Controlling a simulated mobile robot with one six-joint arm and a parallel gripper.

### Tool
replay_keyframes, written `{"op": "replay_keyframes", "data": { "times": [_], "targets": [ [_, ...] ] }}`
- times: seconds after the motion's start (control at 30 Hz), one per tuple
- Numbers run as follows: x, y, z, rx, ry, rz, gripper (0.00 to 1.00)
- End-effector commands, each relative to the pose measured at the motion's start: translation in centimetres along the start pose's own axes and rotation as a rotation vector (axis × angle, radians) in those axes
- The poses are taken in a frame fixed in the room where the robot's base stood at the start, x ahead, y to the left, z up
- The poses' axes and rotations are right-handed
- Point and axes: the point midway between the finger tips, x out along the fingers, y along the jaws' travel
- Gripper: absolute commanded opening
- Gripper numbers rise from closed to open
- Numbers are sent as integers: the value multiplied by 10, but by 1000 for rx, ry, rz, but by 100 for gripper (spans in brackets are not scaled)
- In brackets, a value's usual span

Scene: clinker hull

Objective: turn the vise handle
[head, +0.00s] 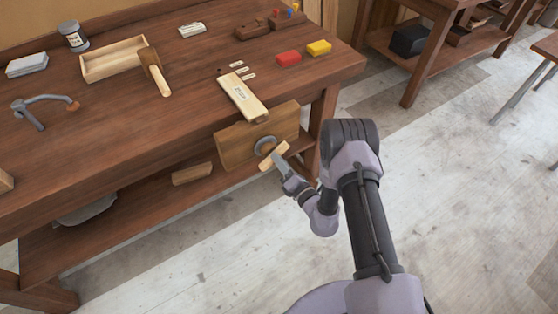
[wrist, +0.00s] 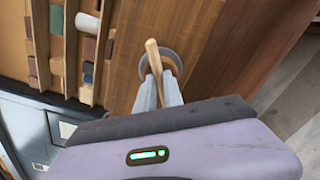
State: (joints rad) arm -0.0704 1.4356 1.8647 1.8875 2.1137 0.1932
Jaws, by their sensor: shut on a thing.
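The vise (head: 240,138) is a wooden jaw board on the front edge of the workbench, with a grey round hub (head: 264,145) on its face. The vise handle (head: 274,156) is a light wooden bar across the hub. My gripper (head: 280,160) is at the handle, with its fingers shut on the bar. In the wrist view the handle (wrist: 152,56) stands nearly upright in the picture between the two grey fingertips (wrist: 158,78), in front of the grey hub (wrist: 171,62). The fingers hide the lower part of the bar there.
A labelled wooden board (head: 243,98) lies on the bench above the vise. A lower shelf (head: 140,212) runs beneath. The floor (head: 450,190) to the right is clear.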

Motion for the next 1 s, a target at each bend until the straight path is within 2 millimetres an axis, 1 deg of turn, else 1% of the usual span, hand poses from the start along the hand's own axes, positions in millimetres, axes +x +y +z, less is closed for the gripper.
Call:
{"op": "replay_keyframes", "data": {
  "times": [0.17,0.7,1.0],
  "targets": [
    [0,-1,0,72,1,0,0],
    [-1,-3,-1,442,1,-2,0],
    [-1,-3,-2,553,1,-4,0]
  ]
}}
